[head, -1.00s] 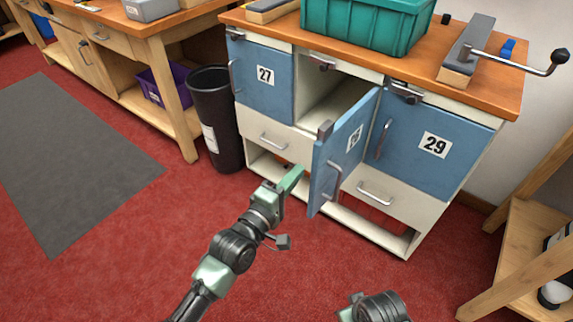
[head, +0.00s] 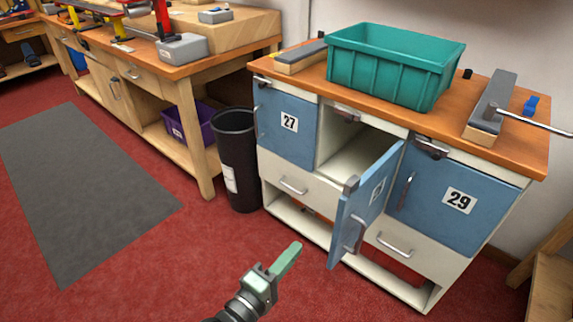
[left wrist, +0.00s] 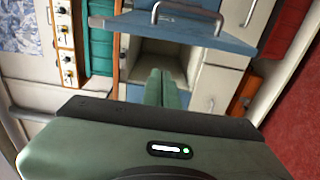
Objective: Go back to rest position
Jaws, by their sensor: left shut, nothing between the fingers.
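My left gripper (head: 288,258) is shut and empty. It is over the red floor in front of the cabinet, apart from it. In the left wrist view its green fingers (left wrist: 163,90) lie together and point toward the cabinet. The middle door (head: 366,208) of the cabinet stands open, swung outward, and the compartment (head: 358,152) behind it looks empty in the part that shows. Door 27 (head: 287,128) and door 29 (head: 455,200) are shut. My right gripper is not in view.
A teal crate (head: 390,72) stands on the cabinet top (head: 448,118). A black bin (head: 237,165) stands left of the cabinet, beside a wooden workbench (head: 205,170). A grey mat (head: 80,190) lies on the floor at left. The red floor in front is clear.

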